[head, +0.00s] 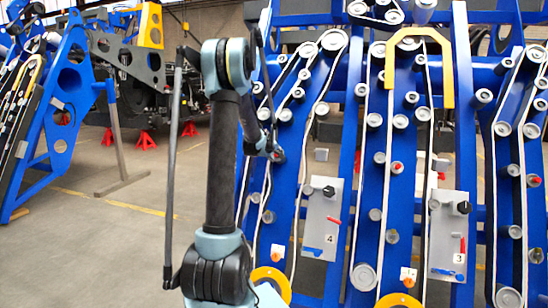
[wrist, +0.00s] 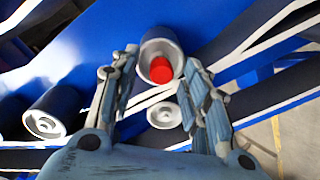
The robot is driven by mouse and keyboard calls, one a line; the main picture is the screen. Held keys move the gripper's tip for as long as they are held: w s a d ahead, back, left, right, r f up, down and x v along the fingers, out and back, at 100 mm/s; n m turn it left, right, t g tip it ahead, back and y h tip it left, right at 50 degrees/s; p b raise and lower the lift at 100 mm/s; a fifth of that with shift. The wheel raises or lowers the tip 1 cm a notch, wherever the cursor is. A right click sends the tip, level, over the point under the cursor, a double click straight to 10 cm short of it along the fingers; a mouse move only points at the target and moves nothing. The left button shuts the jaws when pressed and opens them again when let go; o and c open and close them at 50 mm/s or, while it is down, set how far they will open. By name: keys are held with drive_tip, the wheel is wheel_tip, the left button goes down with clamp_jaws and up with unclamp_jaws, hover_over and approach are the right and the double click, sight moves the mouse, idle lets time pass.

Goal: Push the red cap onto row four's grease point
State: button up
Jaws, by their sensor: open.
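My gripper (wrist: 160,85) is open, its two fingers spread to either side of a grey cylinder (wrist: 158,45) on the blue frame. The red cap (wrist: 161,70) shows at the near end of this cylinder, between the fingertips; whether it is fully seated I cannot tell. No finger clearly touches it. In the head view my gripper (head: 268,148) is at the left blue row, above the plate marked 4 (head: 322,225). A small red spot (head: 279,154) shows beside the fingertips, and my arm hides part of this row.
A smaller pale roller (wrist: 164,115) lies just below the cylinder, and another roller (wrist: 52,112) is at the left. Pale belts run close by. In the head view a yellow bracket (head: 420,36) spans the middle row. Open floor (head: 110,235) lies left of my arm.

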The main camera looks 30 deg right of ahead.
drive_tip(key=v, duration=1.1)
drive_tip(key=shift+a+r, duration=0.15)
drive_tip(key=shift+a, duration=0.15)
drive_tip(key=shift+s, duration=0.15)
idle(0.5)
drive_tip(key=s+a+f+g+y, duration=0.15)
drive_tip(key=s+a, duration=0.35)
drive_tip(key=a, duration=0.5)
drive_tip(key=s+a+f+y, duration=0.2)
drive_tip(key=s+a, duration=0.2)
drive_tip(key=a, duration=0.5)
drive_tip(key=s+a+f+y, duration=0.2)
drive_tip(key=s+a, duration=0.3)
drive_tip(key=a, duration=0.5)
drive_tip(key=s+a+f+g+y, duration=0.1)
drive_tip(key=s+a+f, duration=0.3)
drive_tip(key=s, duration=0.3)
drive_tip(key=s+a+f+g+y, duration=0.1)
drive_tip(key=s+a+f, duration=0.2)
drive_tip(key=s+a, duration=0.4)
drive_tip(key=s+a+f+n+g+y, duration=0.1)
drive_tip(key=s+a+f+g, duration=0.1)
drive_tip(key=s+a+f, duration=0.2)
drive_tip(key=s+a, duration=0.2)
drive_tip(key=s, duration=0.2)
drive_tip(key=shift+s+f, duration=0.2)
drive_tip(key=shift+f, duration=0.15)
drive_tip(key=shift+y, duration=0.25)
drive_tip(key=shift+c, duration=0.4)
drive_tip(key=shift+c, duration=0.6)
